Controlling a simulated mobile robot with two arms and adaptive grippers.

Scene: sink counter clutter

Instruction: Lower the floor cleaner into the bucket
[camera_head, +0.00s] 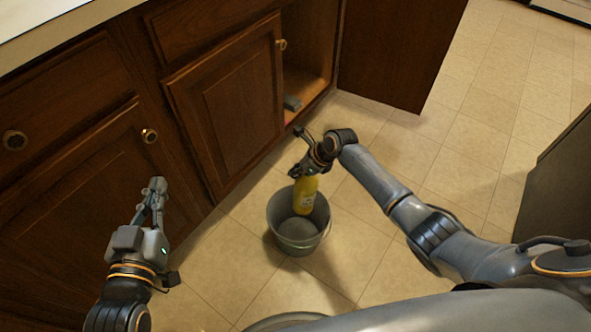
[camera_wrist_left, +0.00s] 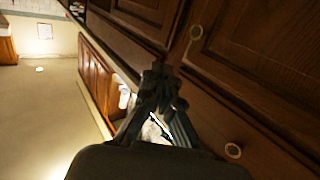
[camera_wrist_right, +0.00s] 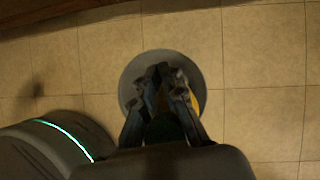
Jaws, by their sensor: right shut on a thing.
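The floor cleaner, a yellow bottle (camera_head: 305,192), hangs roughly upright from my right gripper (camera_head: 304,168). Its lower part shows against the inside of the grey bucket (camera_head: 296,243), which stands on the tiles. I cannot tell whether it touches the bottom. In the right wrist view my right gripper (camera_wrist_right: 163,75) is over the bucket (camera_wrist_right: 136,72), and a sliver of yellow bottle (camera_wrist_right: 195,102) shows beside the fingers. My left gripper (camera_head: 156,184) is empty with its fingers together, in front of the cabinet doors and left of the bucket. It also shows in the left wrist view (camera_wrist_left: 158,72).
Brown cabinets (camera_head: 222,100) line the left side. One cabinet stands open, with a small grey object (camera_head: 292,103) inside on its floor. An open door (camera_head: 395,50) juts out behind the bucket. Tiled floor (camera_head: 480,150) is clear at the right. A dark cabinet (camera_head: 562,190) stands at the right edge.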

